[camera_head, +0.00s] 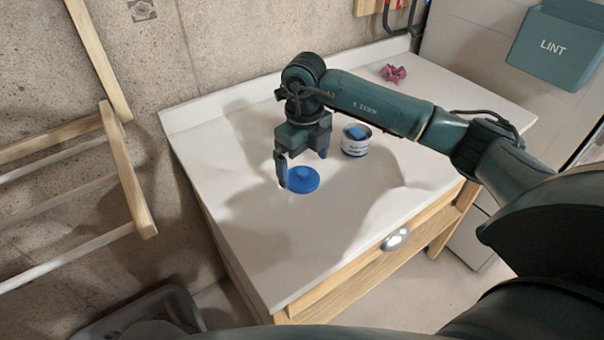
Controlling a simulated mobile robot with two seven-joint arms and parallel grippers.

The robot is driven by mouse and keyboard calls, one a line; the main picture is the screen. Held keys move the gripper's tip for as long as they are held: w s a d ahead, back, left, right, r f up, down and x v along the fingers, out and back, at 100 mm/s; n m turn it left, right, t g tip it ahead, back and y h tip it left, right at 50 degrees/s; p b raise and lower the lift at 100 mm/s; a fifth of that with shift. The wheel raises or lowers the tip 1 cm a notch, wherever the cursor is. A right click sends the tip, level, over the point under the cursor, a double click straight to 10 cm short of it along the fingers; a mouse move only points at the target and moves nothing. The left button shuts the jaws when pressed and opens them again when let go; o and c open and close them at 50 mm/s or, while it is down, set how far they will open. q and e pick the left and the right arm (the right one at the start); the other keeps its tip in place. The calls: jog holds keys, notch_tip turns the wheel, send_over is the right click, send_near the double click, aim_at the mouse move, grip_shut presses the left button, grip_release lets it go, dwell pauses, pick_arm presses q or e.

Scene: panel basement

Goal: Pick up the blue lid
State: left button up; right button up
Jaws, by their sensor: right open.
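The blue lid (303,181) is round with a small raised knob and lies flat on the white countertop (330,245). My right gripper (303,170) points down over the lid with its fingers spread. One finger is at the lid's left edge; the other is behind it to the right. I cannot tell whether the fingers touch the lid. A white can (355,146) with a blue label and some blue at its top stands to the right of the lid. My left gripper is out of view.
A crumpled pink cloth (393,73) lies at the back right of the counter. A wooden rack (125,170) stands at the left, and a teal LINT bin (555,45) hangs at the right. The counter's front half is clear.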

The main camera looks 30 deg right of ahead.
aim_at(303, 172)
jog(key=shift+a+f, duration=0.1)
jog(key=shift+f, duration=1.4)
jog(key=shift+c, duration=0.3)
jog(key=c, duration=1.1)
jog(key=shift+o, duration=0.2)
jog(key=shift+r, duration=0.1)
